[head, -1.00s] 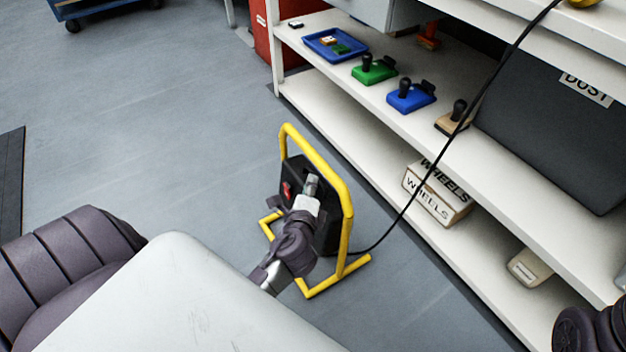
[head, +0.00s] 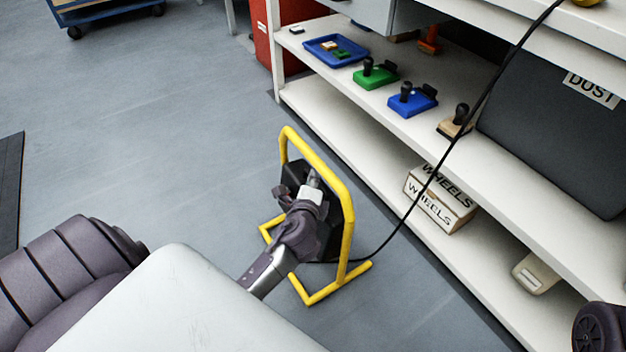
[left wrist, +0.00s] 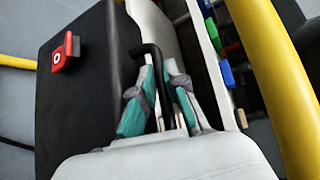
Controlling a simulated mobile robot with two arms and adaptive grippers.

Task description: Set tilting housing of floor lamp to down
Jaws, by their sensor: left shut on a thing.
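The floor lamp stands on the grey floor beside the shelves, with a yellow tube frame (head: 345,215) and a black tilting housing (head: 296,171). In the left wrist view the housing (left wrist: 85,85) fills the left side, with a red switch (left wrist: 66,52) on its back and a black bar handle (left wrist: 152,58). My left gripper (head: 312,178) is at the housing, inside the frame. In the left wrist view its teal-padded fingers (left wrist: 158,95) are closed around the handle. The gripper hides much of the housing in the head view.
White shelves (head: 400,175) stand close on the right, holding a blue tray (head: 318,54), stampers and boxes labelled WHEELS (head: 440,202). A black cable (head: 432,178) runs from the lamp up past the shelves.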

